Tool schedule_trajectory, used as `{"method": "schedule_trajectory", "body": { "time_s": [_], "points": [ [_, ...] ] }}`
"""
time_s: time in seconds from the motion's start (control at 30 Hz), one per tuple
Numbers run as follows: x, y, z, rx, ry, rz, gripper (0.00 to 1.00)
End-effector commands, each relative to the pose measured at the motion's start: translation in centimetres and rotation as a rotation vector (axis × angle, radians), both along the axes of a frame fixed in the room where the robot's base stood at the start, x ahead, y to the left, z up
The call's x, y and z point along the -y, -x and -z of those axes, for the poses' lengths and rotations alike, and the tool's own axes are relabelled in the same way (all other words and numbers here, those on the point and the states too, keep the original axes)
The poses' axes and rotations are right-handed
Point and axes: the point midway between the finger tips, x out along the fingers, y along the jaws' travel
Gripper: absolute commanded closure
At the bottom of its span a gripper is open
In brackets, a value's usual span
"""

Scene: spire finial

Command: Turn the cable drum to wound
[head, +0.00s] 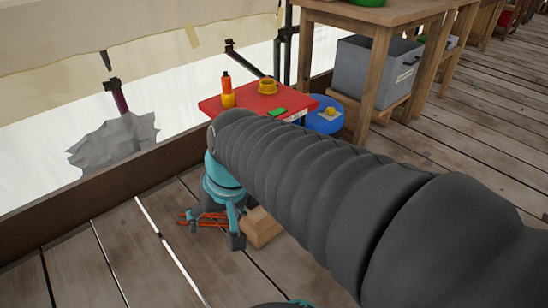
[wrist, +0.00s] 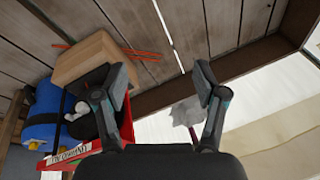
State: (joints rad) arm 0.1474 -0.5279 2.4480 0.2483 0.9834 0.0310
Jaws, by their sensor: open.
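My gripper (head: 214,228) points down above the plank floor, beside a wooden block (head: 262,228). In the wrist view my gripper (wrist: 163,78) has its fingers wide apart with nothing held between them. A blue cylinder (wrist: 42,112) with a dark band shows at the left of the wrist view, well outside the fingers. No wound marking is readable. My arm covers part of the scene in the head view.
The red table (head: 225,104) holds an orange bottle (head: 227,88), a yellow cup (head: 267,87) and a green item (head: 278,112). Orange rods (head: 207,215) lie by the gripper. A grey bin (head: 375,70) sits under the wooden bench (head: 345,12).

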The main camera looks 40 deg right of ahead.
Motion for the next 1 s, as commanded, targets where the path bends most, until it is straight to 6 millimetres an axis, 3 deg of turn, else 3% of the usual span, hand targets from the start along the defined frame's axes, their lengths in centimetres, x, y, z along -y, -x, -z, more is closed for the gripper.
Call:
{"method": "schedule_trajectory", "body": {
  "time_s": [0.33,0.57,0.77,1.0],
  "points": [
    [0.8,-5.8,3.8,-0.310,-0.495,0.428,0.29],
    [4.0,-10.8,5.8,-0.434,-0.849,0.721,0.29],
    [9.3,-15.0,8.1,-0.486,-1.174,0.975,0.29],
    [18.6,-18.2,12.3,-0.468,-1.580,1.272,0.29]
  ]
}}
